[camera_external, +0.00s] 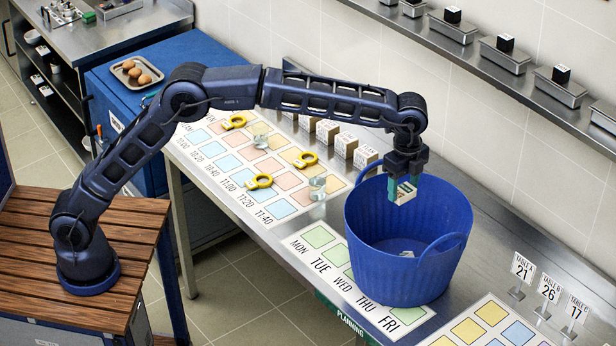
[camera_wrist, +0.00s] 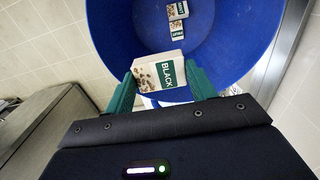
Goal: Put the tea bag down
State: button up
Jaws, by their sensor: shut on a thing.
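My gripper (camera_external: 403,182) is shut on a tea bag (camera_external: 405,192), a small white packet with a green band. In the wrist view the tea bag (camera_wrist: 160,73) reads "BLACK" and sits between the green fingertips of my gripper (camera_wrist: 160,85). The gripper holds it over the open mouth of a blue tub (camera_external: 372,255), at about rim height. Two similar packets (camera_wrist: 175,20) lie on the tub's floor in the wrist view. The external view shows only a pale patch of them inside the tub.
The tub has raised handles (camera_external: 446,243) and stands on a steel counter (camera_external: 515,235) over a weekday chart (camera_external: 315,238). Yellow rings (camera_external: 259,182) and glasses (camera_external: 317,188) stand on a coloured time chart to the left. Small boxes (camera_external: 346,146) line the back. Table-number signs (camera_external: 548,291) stand at right.

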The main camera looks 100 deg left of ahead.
notch_tip(320, 180, down, 24)
jog(key=shift+a+r, duration=0.1)
jog(key=shift+r, duration=0.05)
dwell(0.8)
jog(key=shift+f, duration=0.65)
jog(key=o, duration=1)
jog(key=shift+c, duration=0.2)
jog(key=shift+r, duration=0.15)
